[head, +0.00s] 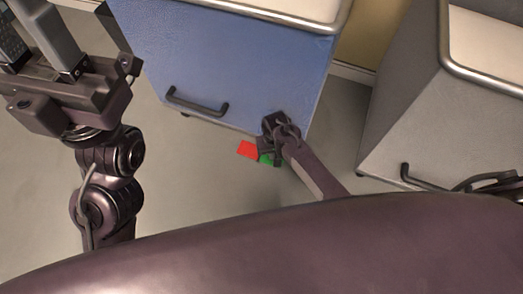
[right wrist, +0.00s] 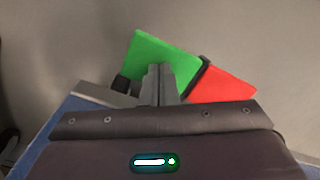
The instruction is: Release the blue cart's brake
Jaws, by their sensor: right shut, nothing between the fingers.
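The blue cart (head: 235,65) stands at the top middle of the head view, with a black bar handle (head: 197,106) on its front. A brake pedal with a red half (head: 249,150) and a green half (head: 265,159) sits low by its bottom edge. In the right wrist view the green half (right wrist: 150,58) and red half (right wrist: 222,86) meet at a dark bar. My right gripper (right wrist: 158,72) is shut and empty, its tips overlapping the green half; I cannot tell if they touch. My left gripper (head: 30,32) is raised at the top left, fingers apart and empty.
A grey cart (head: 405,110) with a black handle (head: 425,184) stands to the right, a gap away from the blue one. Bare grey floor (head: 185,185) lies in front of the blue cart. A tan wall (head: 370,40) shows between the carts.

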